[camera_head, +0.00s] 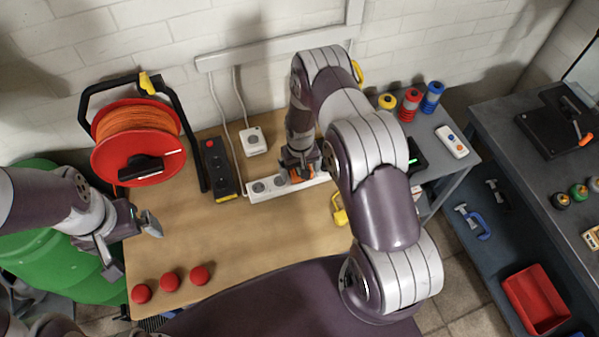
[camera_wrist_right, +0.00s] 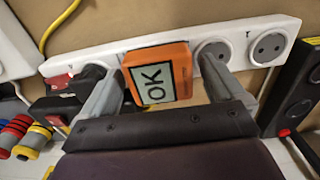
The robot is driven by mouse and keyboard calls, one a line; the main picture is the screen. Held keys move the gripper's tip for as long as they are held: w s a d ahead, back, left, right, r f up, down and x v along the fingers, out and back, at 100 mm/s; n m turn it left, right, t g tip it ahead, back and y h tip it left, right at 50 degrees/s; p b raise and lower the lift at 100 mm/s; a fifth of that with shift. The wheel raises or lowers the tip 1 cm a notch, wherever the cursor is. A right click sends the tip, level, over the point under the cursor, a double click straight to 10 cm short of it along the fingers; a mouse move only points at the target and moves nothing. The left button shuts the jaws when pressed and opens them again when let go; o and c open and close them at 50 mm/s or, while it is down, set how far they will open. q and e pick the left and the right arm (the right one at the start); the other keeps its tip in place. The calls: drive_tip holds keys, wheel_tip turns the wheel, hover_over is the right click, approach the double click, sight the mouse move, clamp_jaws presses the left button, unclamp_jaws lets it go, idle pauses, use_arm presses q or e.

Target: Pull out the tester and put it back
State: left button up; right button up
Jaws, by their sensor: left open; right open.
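The orange tester (camera_wrist_right: 160,73) sits in a socket of the white power strip (camera_wrist_right: 275,30) in the right wrist view, its display reading "OK". My right gripper (camera_wrist_right: 165,78) is open, with one finger on each side of the tester; there seems to be a gap at each side. In the head view the tester (camera_head: 296,177) is mostly covered by my right gripper (camera_head: 301,165), over the power strip (camera_head: 259,188) on the wooden workbench (camera_head: 230,240). My left gripper (camera_head: 134,247) is open and empty above the bench's left side.
A black plug (camera_wrist_right: 75,88) with red switches is close to the left finger in the wrist view.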

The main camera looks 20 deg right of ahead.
sight(300, 168)
drive_tip(key=c, duration=1.3)
drive_tip(key=shift+w+r, duration=0.1)
drive_tip(key=shift+r, duration=0.15)
drive_tip(key=shift+r+p, duration=0.65)
drive_tip(key=shift+r, duration=0.1)
drive_tip(key=shift+r+p, duration=1.25)
drive_tip(key=shift+r, duration=0.8)
